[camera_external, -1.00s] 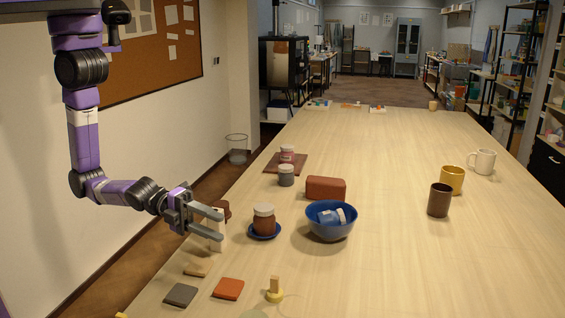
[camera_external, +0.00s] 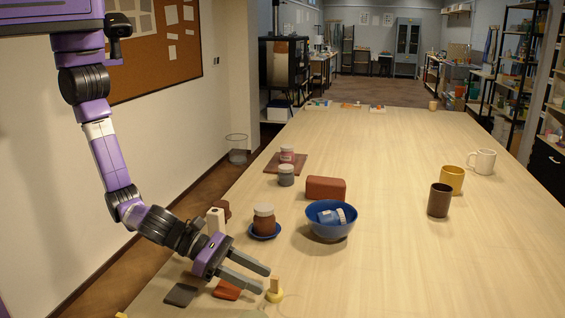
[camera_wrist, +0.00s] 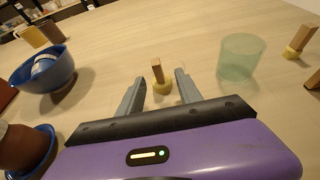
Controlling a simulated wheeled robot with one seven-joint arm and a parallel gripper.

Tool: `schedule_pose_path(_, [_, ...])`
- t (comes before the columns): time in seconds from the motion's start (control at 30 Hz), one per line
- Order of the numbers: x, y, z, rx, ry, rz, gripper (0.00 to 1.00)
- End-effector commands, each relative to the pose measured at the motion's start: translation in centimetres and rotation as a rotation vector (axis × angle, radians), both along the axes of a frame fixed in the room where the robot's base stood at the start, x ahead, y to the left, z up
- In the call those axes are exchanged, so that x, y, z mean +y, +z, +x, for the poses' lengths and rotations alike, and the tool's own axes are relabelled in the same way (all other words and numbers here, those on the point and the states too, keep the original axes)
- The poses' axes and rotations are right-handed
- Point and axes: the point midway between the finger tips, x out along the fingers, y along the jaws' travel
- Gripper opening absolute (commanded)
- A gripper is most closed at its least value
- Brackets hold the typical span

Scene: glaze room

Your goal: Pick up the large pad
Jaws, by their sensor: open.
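A pad with a round yellow base and an upright wooden handle (camera_external: 275,291) stands on the table near the front. In the wrist view, this pad (camera_wrist: 159,76) shows between and just beyond the fingertips. A second pad of this kind (camera_wrist: 298,43) stands at the upper right of the wrist view. I cannot tell for sure which is the large one. My gripper (camera_external: 265,280) is open and empty, low over the table, its fingers pointing at the first pad. It also shows in the wrist view (camera_wrist: 160,88). Contact cannot be seen.
A translucent green cup (camera_wrist: 241,60) stands right of the fingers. A grey tile (camera_external: 181,295) and red tile (camera_external: 226,292) lie beside or under my gripper. A blue bowl (camera_external: 331,224) and brown jar (camera_external: 264,219) stand behind.

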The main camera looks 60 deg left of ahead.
Motion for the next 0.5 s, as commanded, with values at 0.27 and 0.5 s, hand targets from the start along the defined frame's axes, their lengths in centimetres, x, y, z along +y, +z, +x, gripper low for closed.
schedule_pose_path(0.27, [-2.1, -1.5, 2.3, 0.001, -0.001, -0.001, 0.42])
schedule_pose_path(0.5, [-3.2, -2.3, 3.3, 0.003, -0.001, -0.001, 0.42])
